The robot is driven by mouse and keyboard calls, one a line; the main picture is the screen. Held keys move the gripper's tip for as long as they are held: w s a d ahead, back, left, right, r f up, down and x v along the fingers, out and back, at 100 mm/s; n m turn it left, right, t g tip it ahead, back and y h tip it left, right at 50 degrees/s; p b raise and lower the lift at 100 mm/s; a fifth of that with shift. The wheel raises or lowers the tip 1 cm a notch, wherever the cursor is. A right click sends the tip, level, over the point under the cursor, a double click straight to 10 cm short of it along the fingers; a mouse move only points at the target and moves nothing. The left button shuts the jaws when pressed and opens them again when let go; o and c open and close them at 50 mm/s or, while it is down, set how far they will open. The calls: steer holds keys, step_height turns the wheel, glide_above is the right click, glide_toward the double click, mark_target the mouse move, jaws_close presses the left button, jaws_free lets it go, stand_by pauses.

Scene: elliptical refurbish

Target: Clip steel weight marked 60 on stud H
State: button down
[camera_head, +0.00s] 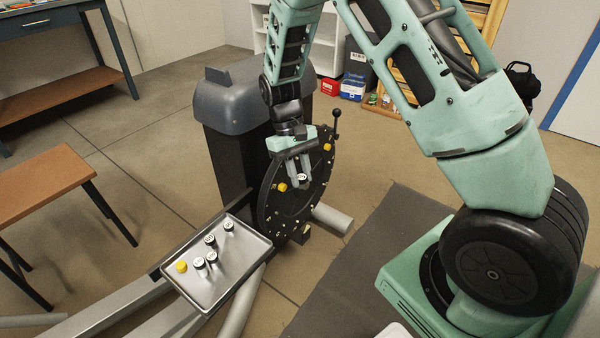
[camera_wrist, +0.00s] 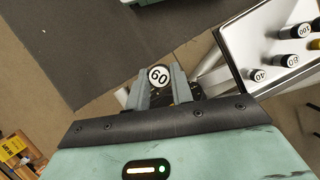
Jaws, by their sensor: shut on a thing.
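My gripper (camera_head: 299,172) is shut on a steel weight with a white round face (camera_head: 302,177). In the wrist view the face of this weight (camera_wrist: 160,76) reads 60, between the two fingers (camera_wrist: 157,90). My gripper holds it in front of the black flywheel disc (camera_head: 275,195), which stands upright on the dark machine. Yellow weights sit on the disc, one (camera_head: 283,187) left of my fingers and one (camera_head: 327,147) near the upper right rim. Small studs show along the lower disc. Stud H cannot be picked out, and I cannot tell if the weight touches a stud.
A metal tray (camera_head: 228,272) left of the disc holds several white-topped weights (camera_head: 210,240) and a yellow one (camera_head: 181,267). A lever with a black knob (camera_head: 336,114) rises by the disc's upper right. A grey tube (camera_head: 331,219) juts out at lower right. A brown bench (camera_head: 40,183) stands left.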

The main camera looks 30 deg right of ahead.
steer(key=s+f+m+g+y+b, duration=0.1)
steer(key=s+f+m+y+b, duration=0.15)
steer(key=f+b, duration=0.45)
steer(key=s+f+m+g+y+b, duration=0.1)
steer(key=s+f+y+b, duration=0.15)
steer(key=f, duration=0.75)
steer(key=m+t+y+b, duration=0.7)
steer(key=m+t+b, duration=0.9)
steer(key=t+b, duration=0.75)
glide_toward(296, 221)
steer(key=s+a+r, duration=0.1)
steer(key=r, duration=0.1)
steer(key=shift+w+a+f+b, duration=0.1)
steer(key=shift+w+a+b, duration=0.3)
steer(key=shift+w, duration=0.35)
steer(key=shift+w+a+r+b, duration=0.1)
steer(key=shift+w+a+b, duration=0.3)
steer(key=shift+w, duration=0.4)
steer(key=shift+w+a+f+b, duration=0.1)
steer(key=shift+w+a+b, duration=0.3)
steer(key=shift+w, duration=0.35)
steer(key=shift+d+p, duration=0.1)
steer(key=shift+p, duration=0.5)
steer(key=shift+w+p, duration=0.3)
steer(key=shift+w, duration=0.25)
